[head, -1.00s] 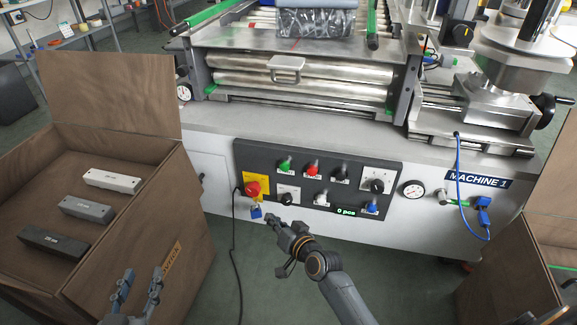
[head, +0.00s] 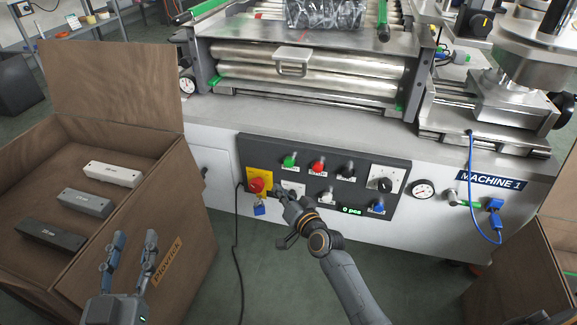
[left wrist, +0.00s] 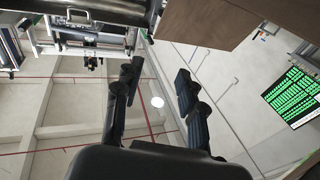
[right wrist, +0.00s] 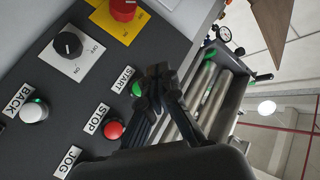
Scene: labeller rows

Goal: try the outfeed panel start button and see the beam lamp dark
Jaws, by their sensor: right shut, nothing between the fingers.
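The dark outfeed panel (head: 300,208) is on the front of the machine. Its green start button (head: 290,160) sits left of the red stop button (head: 318,167). The START label and green button (right wrist: 137,89) also show in the right wrist view. My right gripper (head: 280,190) is shut and empty, before the panel, below the start button and over the off/on switch plate. In the right wrist view its tips (right wrist: 159,71) partly overlap the green button; contact cannot be told. My left gripper (head: 132,242) is open and empty beside the wooden crate. I cannot identify the beam lamp.
A red emergency stop (head: 256,185) on a yellow plate, with a blue padlock (head: 260,208) below, is left of my right gripper. A counter (head: 352,210) reads 0 pcs. A wooden crate (head: 190,215) with several bars stands left. A black cable hangs below the panel.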

